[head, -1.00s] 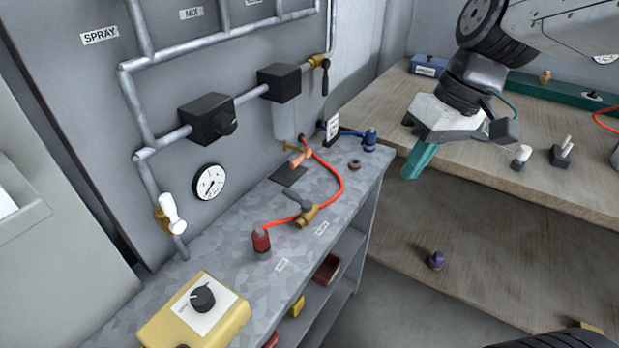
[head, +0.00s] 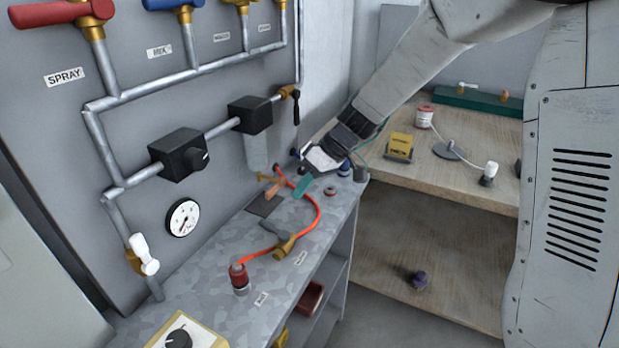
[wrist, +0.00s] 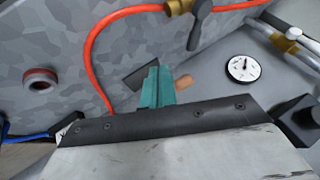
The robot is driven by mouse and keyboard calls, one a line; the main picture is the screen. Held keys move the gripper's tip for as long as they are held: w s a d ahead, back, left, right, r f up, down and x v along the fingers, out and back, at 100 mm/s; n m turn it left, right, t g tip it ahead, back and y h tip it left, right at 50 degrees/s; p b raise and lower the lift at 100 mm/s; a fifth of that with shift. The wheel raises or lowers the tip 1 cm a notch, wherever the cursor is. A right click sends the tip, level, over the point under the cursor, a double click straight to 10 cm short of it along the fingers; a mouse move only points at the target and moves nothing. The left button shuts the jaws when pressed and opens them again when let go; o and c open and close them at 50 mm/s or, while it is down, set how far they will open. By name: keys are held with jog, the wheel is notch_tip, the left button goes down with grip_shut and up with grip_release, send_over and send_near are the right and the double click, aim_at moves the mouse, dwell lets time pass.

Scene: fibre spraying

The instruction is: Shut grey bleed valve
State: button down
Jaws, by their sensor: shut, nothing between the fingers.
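The grey-handled valve (head: 285,244) has a brass body in the red hose on the metal bench. Its grey lever (head: 270,230) points crosswise to the hose, toward the wall panel. The valve also shows at the top of the wrist view (wrist: 180,7), with its lever (wrist: 196,30) hanging toward my fingers. My gripper (head: 296,195) is above the back of the bench, beyond the valve and apart from it. Its teal fingers are closed together and empty, as the wrist view (wrist: 157,70) also shows.
A copper-coloured piece (head: 275,189) lies close to my fingers. The red hose (head: 319,210) curves between the valve and my gripper. A red fitting (head: 239,278) stands at the hose's near end. A gauge (head: 183,218) and a white-lever valve (head: 146,257) are on the panel.

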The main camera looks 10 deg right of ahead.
aim_at(268, 221)
jog(key=x, duration=0.4)
jog(key=shift+s+a+f, duration=0.1)
jog(key=shift+s+a, duration=0.7)
jog(key=shift+a, duration=0.2)
jog(key=shift+s+a, duration=0.5)
jog(key=shift+a, duration=0.1)
jog(key=shift+s+a+n+g, duration=0.35)
jog(key=shift+a+n+g, duration=0.45)
jog(key=shift+n, duration=0.3)
jog(key=shift+s+a+n, duration=0.1)
jog(key=shift+n, duration=0.2)
jog(key=shift+s+f, duration=0.1)
jog(key=shift+s, duration=0.05)
